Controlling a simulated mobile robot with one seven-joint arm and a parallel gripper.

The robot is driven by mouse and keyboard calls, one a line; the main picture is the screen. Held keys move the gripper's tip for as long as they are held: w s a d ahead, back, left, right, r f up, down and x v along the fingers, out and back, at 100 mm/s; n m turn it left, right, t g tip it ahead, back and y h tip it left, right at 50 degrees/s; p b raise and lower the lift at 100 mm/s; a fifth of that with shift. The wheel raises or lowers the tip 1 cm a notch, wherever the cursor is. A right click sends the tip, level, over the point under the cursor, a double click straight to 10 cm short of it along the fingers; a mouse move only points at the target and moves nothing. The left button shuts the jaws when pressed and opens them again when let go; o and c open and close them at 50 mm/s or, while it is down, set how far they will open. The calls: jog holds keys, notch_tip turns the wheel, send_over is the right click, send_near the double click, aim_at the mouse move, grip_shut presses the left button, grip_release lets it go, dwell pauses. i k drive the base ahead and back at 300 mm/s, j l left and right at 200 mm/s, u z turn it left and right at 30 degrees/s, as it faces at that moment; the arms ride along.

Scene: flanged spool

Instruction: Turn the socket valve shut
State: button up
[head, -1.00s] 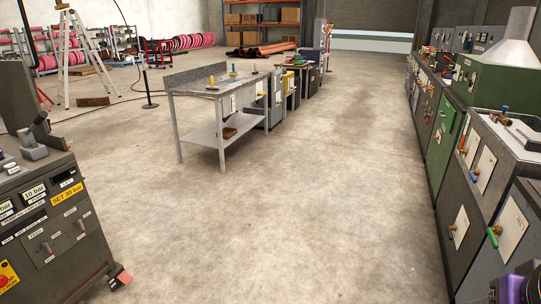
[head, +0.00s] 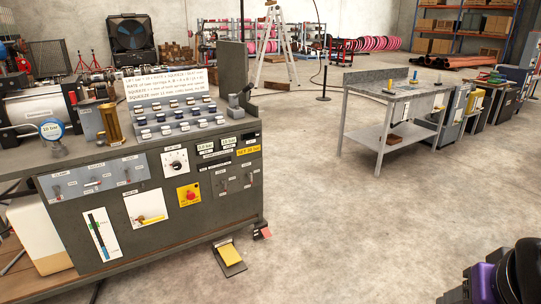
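I cannot tell for sure which fitting is the socket valve. A small brass valve with a yellow lever (head: 151,219) sits on a white plate on the front of the dark green control bench, at left in the head view. Its label is too small to read. Small coloured fittings (head: 414,77) stand on the grey steel table at right; their details are too small to tell. A purple and black part of my arm shows at the lower right corner. My gripper's fingers are not in view.
The control bench (head: 190,150) carries a gauge, rows of knobs and a red stop button (head: 188,194). A yellow foot pedal (head: 229,254) lies on the floor before it. The grey table (head: 367,83) stands beyond. The concrete floor (head: 340,230) between is clear.

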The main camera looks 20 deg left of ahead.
aim_at(93, 184)
jog(key=u, duration=2.15)
